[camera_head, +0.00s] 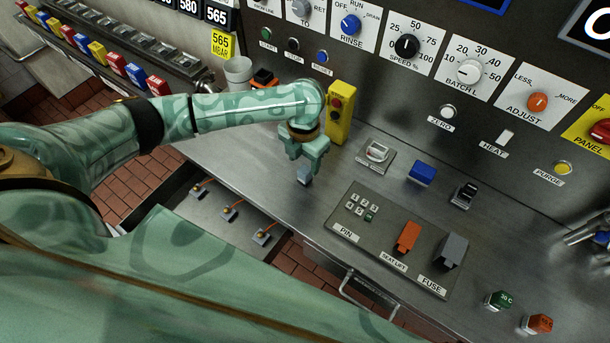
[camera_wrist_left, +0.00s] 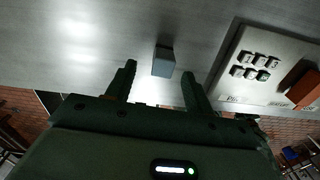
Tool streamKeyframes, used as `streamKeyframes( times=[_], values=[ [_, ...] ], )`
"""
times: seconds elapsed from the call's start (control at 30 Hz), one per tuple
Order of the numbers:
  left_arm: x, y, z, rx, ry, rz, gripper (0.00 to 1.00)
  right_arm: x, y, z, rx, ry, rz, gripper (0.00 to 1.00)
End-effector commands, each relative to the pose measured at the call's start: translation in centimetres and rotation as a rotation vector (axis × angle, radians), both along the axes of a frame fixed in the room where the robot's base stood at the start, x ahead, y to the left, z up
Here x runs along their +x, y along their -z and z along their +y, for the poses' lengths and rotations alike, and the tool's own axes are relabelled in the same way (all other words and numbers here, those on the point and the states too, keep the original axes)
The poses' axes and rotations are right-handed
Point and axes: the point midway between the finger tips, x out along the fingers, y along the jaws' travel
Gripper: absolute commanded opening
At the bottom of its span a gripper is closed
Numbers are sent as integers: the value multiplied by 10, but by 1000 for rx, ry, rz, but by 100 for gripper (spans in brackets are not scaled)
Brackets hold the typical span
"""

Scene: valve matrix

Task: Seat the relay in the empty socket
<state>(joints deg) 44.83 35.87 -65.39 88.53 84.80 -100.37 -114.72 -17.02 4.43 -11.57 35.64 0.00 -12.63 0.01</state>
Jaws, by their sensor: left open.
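A small blue-grey block (camera_head: 304,175), which looks like the relay, stands on the steel bench. It also shows in the left wrist view (camera_wrist_left: 164,62), upright between and just ahead of my fingertips. My left gripper (camera_head: 303,157) is open above it, one finger on each side, and holds nothing. In the left wrist view, there is a gap between the block and both fingers of the left gripper (camera_wrist_left: 160,73). I cannot tell which fitting is the empty socket. My right gripper is out of view.
A yellow control box (camera_head: 340,112) stands close behind my left gripper. A grey panel (camera_head: 345,222) with keys, an orange lever and a fuse block lies to the right. An open drawer (camera_head: 213,227) sits below the bench's front edge. Bare bench surrounds the block.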

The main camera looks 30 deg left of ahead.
Motion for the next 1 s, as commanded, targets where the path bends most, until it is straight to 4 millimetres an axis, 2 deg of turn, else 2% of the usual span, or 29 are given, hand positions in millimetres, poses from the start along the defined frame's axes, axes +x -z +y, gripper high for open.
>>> streamKeyframes(
  times=[0.1, 0.23, 0.53, 0.7, 1.0],
  values=[
    [-3, 23, -4, -1, 1, 4, 53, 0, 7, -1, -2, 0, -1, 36],
    [-3, 41, -4, 0, 0, 3, 53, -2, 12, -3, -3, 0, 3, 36],
    [-3, 46, -4, 0, 1, 0, 53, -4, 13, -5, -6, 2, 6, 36],
    [-3, 46, -4, 0, 1, 0, 5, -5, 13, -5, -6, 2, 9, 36],
    [-3, 45, -4, 0, 1, 0, 4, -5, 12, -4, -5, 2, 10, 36]
  ],
)
